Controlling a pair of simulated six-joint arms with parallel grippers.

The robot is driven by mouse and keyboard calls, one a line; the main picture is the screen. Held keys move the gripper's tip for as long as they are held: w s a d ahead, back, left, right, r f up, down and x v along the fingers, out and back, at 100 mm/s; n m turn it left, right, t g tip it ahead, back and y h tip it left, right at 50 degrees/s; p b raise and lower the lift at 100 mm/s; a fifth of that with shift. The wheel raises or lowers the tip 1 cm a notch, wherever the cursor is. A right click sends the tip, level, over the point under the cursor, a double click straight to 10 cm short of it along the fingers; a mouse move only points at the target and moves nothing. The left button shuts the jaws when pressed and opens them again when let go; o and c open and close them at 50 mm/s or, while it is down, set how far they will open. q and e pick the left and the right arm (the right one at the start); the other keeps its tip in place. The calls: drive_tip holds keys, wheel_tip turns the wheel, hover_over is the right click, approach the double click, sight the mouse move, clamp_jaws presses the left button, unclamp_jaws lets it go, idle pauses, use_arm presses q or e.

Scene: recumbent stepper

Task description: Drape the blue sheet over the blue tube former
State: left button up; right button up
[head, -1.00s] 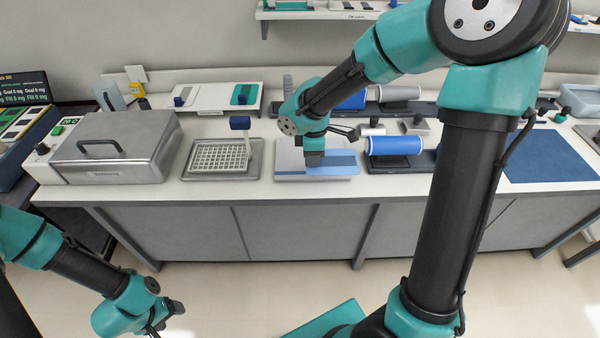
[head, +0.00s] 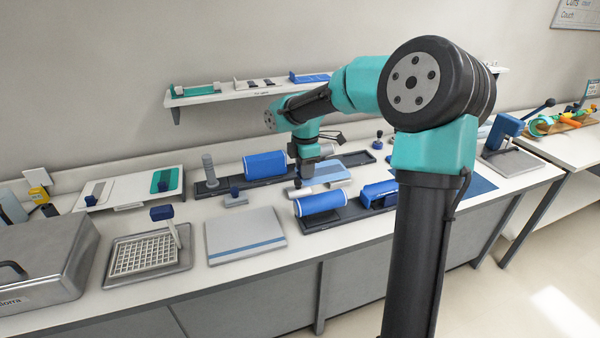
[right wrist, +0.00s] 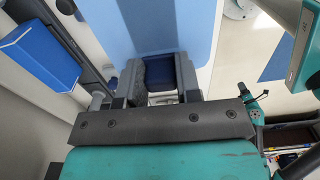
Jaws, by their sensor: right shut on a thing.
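The blue sheet (head: 335,170) is light blue with a darker stripe and looks flat. In the head view it is held above the back of the bench. My right gripper (head: 308,178) is shut on its near edge; the right wrist view shows the jaws (right wrist: 158,88) at the sheet (right wrist: 190,25). A blue tube former (head: 322,202) lies on a dark base in front of the gripper, and another blue roll (head: 265,165) lies behind and left. A blue piece (head: 380,193) sits on the base's right part. My left gripper is out of view.
A grey plate with a blue stripe (head: 245,237) lies left of the front former. Small metal pieces (head: 322,187) lie near the gripper. A rack tray (head: 148,254) and a metal box (head: 45,255) stand left. A dark blue mat (head: 482,185) lies right.

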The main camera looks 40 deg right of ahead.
drive_tip(key=shift+f, duration=0.1)
drive_tip(key=shift+f, duration=3.65)
drive_tip(key=shift+f, duration=0.75)
drive_tip(key=shift+c, duration=0.4)
drive_tip(key=o, duration=1.4)
drive_tip(key=shift+r, duration=0.1)
drive_tip(key=shift+r, duration=3.45)
drive_tip(key=shift+r, duration=0.1)
wheel_tip(320, 180, up, 17)
hover_over(304, 199)
drive_tip(key=shift+d+r, duration=0.1)
